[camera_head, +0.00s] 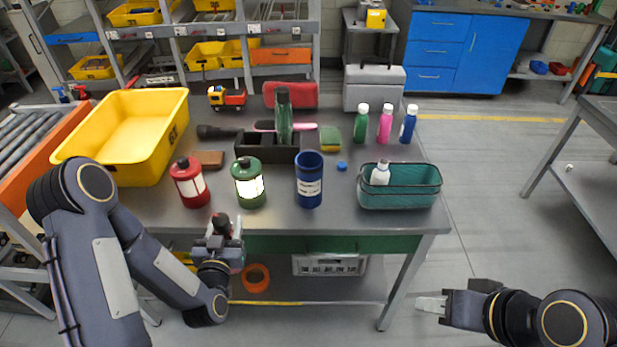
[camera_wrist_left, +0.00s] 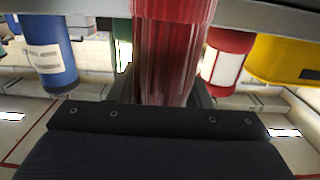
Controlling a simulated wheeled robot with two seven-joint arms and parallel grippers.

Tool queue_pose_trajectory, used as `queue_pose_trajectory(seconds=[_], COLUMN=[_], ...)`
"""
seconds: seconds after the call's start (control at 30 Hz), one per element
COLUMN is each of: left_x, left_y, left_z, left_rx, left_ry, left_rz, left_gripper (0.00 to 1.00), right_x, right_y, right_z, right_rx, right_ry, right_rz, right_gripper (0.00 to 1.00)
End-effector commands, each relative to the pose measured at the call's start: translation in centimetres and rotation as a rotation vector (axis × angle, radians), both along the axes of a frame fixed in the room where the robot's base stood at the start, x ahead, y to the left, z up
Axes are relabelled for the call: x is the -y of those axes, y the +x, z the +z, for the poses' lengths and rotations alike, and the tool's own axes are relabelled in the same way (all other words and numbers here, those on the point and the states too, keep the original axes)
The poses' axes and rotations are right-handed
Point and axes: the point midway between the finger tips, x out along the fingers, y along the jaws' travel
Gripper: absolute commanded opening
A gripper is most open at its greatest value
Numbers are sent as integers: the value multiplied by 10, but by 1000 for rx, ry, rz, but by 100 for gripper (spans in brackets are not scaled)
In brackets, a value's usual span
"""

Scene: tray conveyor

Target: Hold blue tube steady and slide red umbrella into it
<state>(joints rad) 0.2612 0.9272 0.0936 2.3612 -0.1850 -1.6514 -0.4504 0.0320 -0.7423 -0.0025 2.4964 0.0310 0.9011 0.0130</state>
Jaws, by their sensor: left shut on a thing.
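The blue tube (camera_head: 309,190) stands upright on the near part of the grey table, with its open mouth facing up. It also shows at the left of the left wrist view (camera_wrist_left: 48,55). My left gripper (camera_head: 223,240) is at the table's front edge, left of the tube and apart from it. It is shut on the red umbrella (camera_wrist_left: 170,55), which runs upright between the fingers in the left wrist view; only its dark red end (camera_head: 222,223) shows in the head view. My right gripper (camera_head: 432,304) is low at the right, off the table and away from the tube; its finger gap is not clear.
A green canister (camera_head: 249,190) and a red canister (camera_head: 190,188) stand left of the tube. A teal basket (camera_head: 400,198) with a white bottle is to its right. A black holder (camera_head: 252,150) and a small blue cap (camera_head: 342,166) lie behind. A yellow bin (camera_head: 150,165) fills the left.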

Motion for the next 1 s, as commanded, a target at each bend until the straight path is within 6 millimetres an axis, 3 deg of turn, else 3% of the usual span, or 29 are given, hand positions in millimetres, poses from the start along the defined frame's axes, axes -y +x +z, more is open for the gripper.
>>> queue_pose_trajectory(seconds=[0.03, 0.33, 0.63, 0.8, 1.0], left_x=[0, 0, 0, 0, 0], left_y=[0, 0, 0, 0, 0], left_z=[12, 55, 117, 129, 128], left_rx=[1, 0, 2, 2, 2], left_ry=[1, 1, 1, 0, 0], left_rz=[0, 0, -1, 1, 2], left_gripper=[0, 0, 0, 0, 0], right_x=[0, 0, 0, 0, 0], right_y=[0, 0, 0, 0, 0], right_z=[12, 55, 117, 129, 128], right_rx=[1, 0, 1, 0, 0], right_ry=[0, 0, 0, 0, 0], right_rz=[0, 0, 0, 0, 0], right_gripper=[36, 36, 36, 36, 36])
